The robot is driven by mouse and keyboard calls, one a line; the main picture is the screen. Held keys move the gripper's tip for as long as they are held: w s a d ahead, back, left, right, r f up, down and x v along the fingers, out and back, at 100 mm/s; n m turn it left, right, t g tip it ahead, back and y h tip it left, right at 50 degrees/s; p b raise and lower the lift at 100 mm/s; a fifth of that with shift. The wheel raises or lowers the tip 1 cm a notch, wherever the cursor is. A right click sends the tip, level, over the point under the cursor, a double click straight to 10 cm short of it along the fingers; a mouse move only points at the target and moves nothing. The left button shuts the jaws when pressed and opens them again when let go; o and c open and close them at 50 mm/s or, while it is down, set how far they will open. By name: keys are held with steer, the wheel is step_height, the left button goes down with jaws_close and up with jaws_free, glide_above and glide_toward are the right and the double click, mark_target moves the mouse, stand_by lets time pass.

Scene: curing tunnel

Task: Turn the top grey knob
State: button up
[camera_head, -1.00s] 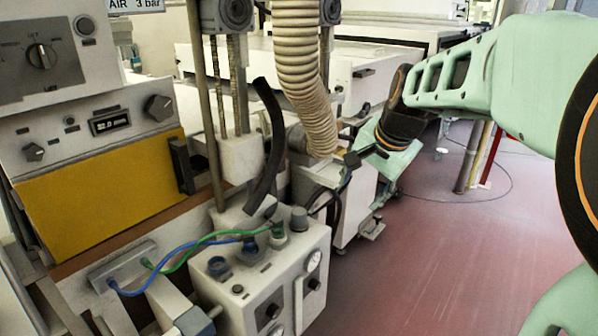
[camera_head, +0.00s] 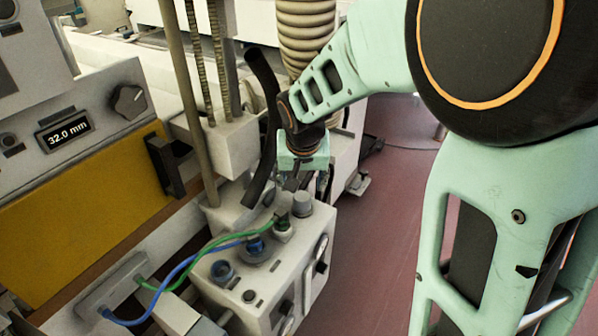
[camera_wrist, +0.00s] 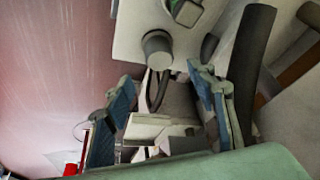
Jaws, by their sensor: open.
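The grey knob (camera_head: 302,203) stands on top of the pale control box (camera_head: 247,297), near its far right corner. In the wrist view the knob (camera_wrist: 157,48) shows as a round grey cap on the box top, just beyond the space between my fingertips. My gripper (camera_head: 292,183) is above and behind the knob in the head view, apart from it as far as I can tell. In the wrist view my gripper (camera_wrist: 162,88) is open, its two blue-padded fingers spread with nothing between them.
A black hose (camera_head: 264,130) hangs close to my gripper's left. A beige corrugated duct (camera_head: 307,40) stands behind. Red floor (camera_head: 375,230) is open to the right.

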mark_target(303, 197)
steer(key=x, duration=1)
steer(key=shift+f+b, duration=0.2)
steer(key=shift+b, duration=0.2)
steer(key=shift+c, duration=0.4)
steer(key=c, duration=1.1)
steer(key=shift+d, duration=0.1)
steer(key=shift+r+n+p, duration=0.1)
steer(key=shift+n+p, duration=0.2)
steer(key=shift+d+n+y+p, duration=0.1)
steer(key=shift+n+y+p, duration=0.3)
steer(key=shift+n+p, duration=1.1)
steer(key=shift+n+y+p, duration=0.35)
steer(key=shift+n+y, duration=0.05)
steer(key=shift+g, duration=0.3)
